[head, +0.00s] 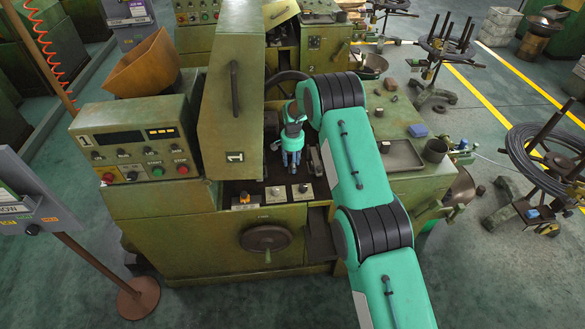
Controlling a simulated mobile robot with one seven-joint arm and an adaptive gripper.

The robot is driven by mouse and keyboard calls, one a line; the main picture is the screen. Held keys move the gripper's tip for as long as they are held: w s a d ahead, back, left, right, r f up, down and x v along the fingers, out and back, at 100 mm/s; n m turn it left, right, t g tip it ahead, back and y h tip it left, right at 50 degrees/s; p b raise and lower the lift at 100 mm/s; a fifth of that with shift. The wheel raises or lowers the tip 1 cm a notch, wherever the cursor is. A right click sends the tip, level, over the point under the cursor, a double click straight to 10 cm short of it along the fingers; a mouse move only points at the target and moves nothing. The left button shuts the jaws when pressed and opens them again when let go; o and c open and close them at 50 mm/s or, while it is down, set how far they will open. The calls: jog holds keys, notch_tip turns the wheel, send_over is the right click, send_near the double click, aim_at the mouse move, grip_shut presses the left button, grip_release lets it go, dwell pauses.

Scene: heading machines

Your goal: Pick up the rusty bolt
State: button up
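My gripper (291,165) points down into the recess of the green machine (170,222), behind its front ledge and to the right of its raised guard. The fingers look small and dark against the recess, so I cannot tell how far apart they are or whether anything is between them. I cannot make out the rusty bolt for certain; it may be hidden by my gripper or arm, or too small to tell.
The raised guard (232,90) stands close left of my gripper.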

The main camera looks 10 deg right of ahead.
dwell(0.3)
grip_shut()
dwell(0.3)
notch_tip(320, 180, up, 10)
dwell(0.6)
dwell(0.5)
